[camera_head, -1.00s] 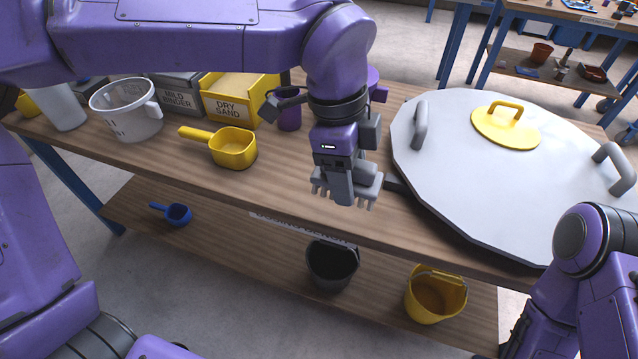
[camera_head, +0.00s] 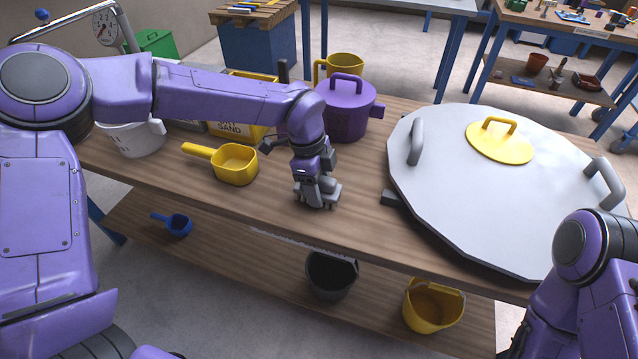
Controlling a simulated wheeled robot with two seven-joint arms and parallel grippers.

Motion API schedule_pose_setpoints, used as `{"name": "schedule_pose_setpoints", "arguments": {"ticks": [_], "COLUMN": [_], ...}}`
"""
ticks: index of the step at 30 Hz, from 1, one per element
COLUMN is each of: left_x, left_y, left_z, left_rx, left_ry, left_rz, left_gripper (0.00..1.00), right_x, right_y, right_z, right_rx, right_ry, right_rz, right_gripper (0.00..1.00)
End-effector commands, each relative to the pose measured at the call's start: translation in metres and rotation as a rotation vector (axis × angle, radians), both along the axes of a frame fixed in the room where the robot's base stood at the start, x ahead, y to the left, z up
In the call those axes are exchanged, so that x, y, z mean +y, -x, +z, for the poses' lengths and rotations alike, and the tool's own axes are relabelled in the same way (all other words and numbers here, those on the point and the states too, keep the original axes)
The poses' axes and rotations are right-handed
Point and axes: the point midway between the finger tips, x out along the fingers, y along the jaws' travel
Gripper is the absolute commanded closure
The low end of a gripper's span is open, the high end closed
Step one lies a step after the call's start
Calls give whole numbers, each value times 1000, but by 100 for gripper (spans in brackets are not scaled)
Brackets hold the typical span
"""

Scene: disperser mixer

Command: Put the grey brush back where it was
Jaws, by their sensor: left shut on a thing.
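My left gripper (camera_head: 318,190) is shut on the grey brush (camera_head: 328,199) and points down over the front part of the wooden bench top (camera_head: 262,207). The brush is low, at or just above the bench surface; I cannot tell whether it touches. Its bristles face down and the gripper hides much of it. It is right of the yellow scoop (camera_head: 235,165) and left of the large grey lid (camera_head: 440,190). Of my right arm only links show at the lower right; its gripper is out of view.
A purple pot (camera_head: 349,112) stands behind my left gripper, with a yellow jug (camera_head: 345,67) behind it. A white measuring jug (camera_head: 135,138) stands at the left. The lower shelf holds a blue scoop (camera_head: 179,225), a black bucket (camera_head: 331,277) and a yellow bucket (camera_head: 433,308).

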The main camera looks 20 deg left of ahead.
Motion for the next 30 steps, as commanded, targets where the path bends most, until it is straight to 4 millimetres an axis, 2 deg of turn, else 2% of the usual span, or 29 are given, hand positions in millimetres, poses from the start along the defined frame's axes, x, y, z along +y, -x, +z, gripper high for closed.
{"name": "schedule_pose_setpoints", "arguments": {"ticks": [7, 8, 10, 17, 21, 23, 30], "left_x": [0, 0, 0, 0, 0, 2, 14], "left_y": [0, 0, 0, 0, -1, -1, -1], "left_z": [-3, -3, -2, -1, 7, 17, 78], "left_rx": [-1, -1, -1, -1, -3, -5, -7], "left_ry": [0, 0, 0, 0, 1, 1, 1], "left_rz": [0, 0, 0, 0, 1, 2, 2], "left_gripper": [71, 40, 17, 17, 17, 17, 17], "right_x": [0, 0, 0, 0, 0, 0, 0], "right_y": [0, 0, 0, 0, 0, 0, 0], "right_z": [-3, -3, -2, -2, 1, 0, 0], "right_rx": [0, 0, 0, 0, 0, 0, 0], "right_ry": [0, 0, 0, 0, 0, 0, 0], "right_rz": [0, 0, 0, 0, 0, 0, 0], "right_gripper": [100, 100, 100, 100, 100, 100, 100]}}
